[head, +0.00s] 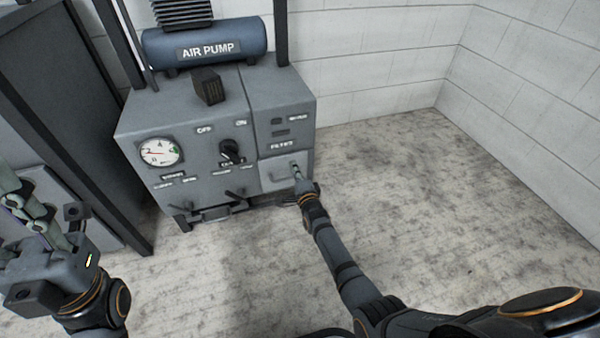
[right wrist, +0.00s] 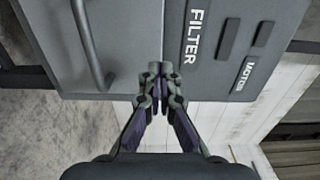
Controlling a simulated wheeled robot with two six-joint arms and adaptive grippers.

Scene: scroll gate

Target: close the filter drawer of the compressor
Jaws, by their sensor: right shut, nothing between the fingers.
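The grey compressor (head: 180,125) stands against the wall. Its filter drawer (head: 272,180) is the light front panel at lower right, below the FILTER label, and it also shows in the right wrist view (right wrist: 130,40) with a bar handle (right wrist: 90,45). How far it sticks out is hard to tell. My right gripper (head: 296,168) is shut and empty, its tips (right wrist: 160,72) at the drawer front, beside the handle and near the edge by the label. Whether they touch is unclear. My left gripper (head: 40,215) is at the far left, away from the compressor; its finger opening is unclear.
A blue AIR PUMP tank (head: 205,42) sits on top. A gauge (head: 160,152), a black knob (head: 231,150) and small levers (head: 236,193) are on the front, left of the drawer. A dark cabinet (head: 60,90) stands at left. The floor (head: 440,200) at right is clear.

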